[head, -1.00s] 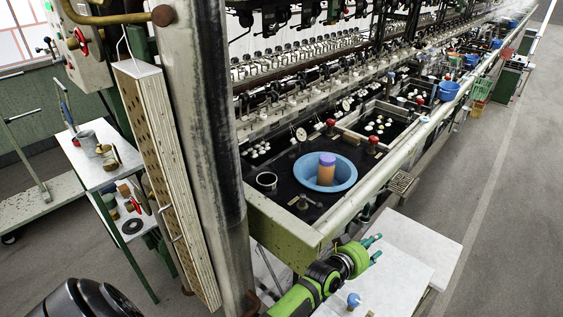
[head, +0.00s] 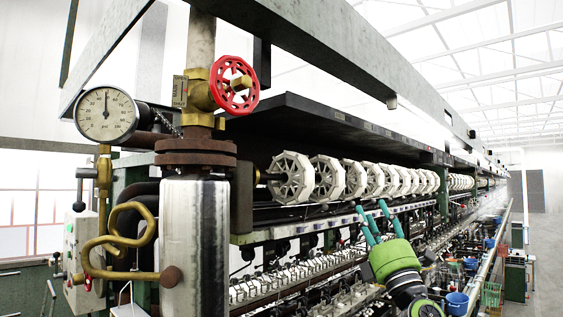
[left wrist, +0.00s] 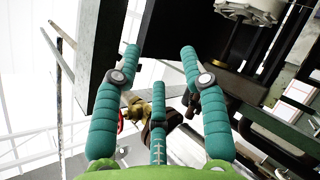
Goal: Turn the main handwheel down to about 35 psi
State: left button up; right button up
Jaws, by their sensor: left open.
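The red main handwheel (head: 234,85) sits on a brass valve (head: 199,92) on top of the silver pipe, in the upper left of the head view. The round pressure gauge (head: 106,113) is to its left; its needle points about straight up, and its figures are too small to read surely. My left gripper (head: 372,212) is open and empty, fingers pointing up, to the right of and below the wheel and apart from it. In the left wrist view, the brass valve (left wrist: 137,107) and a sliver of red wheel (left wrist: 121,120) show between the fingers, partly hidden. My right gripper is not in view.
White reels (head: 327,178) run in a row under a dark shelf (head: 330,128) behind my gripper. A green-grey overhead beam (head: 350,60) crosses above the wheel. Curved brass pipes (head: 115,245) stand below the gauge. The aisle floor (head: 545,260) at the right is open.

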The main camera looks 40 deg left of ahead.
pick_arm(q)
jog(key=s+a+r+n+g+y+p, duration=0.1)
jog(key=s+a+r+n+g, duration=0.1)
jog(key=s+r+n+g, duration=0.45)
jog(key=s+a+r+n+g+y, duration=0.2)
jog(key=s+r+n+g, duration=0.2)
jog(key=r+n+g, duration=0.4)
jog(key=n+g+h+p, duration=0.1)
jog(key=n+h+p, duration=0.1)
jog(key=n+h, duration=0.4)
send_near(248, 81)
jog(key=a, duration=0.8)
jog(key=shift+w+a, duration=0.1)
jog(key=shift+w, duration=0.3)
jog(key=shift+s+a+r, duration=0.1)
jog(key=shift+a, duration=0.45)
jog(key=shift+d, duration=0.1)
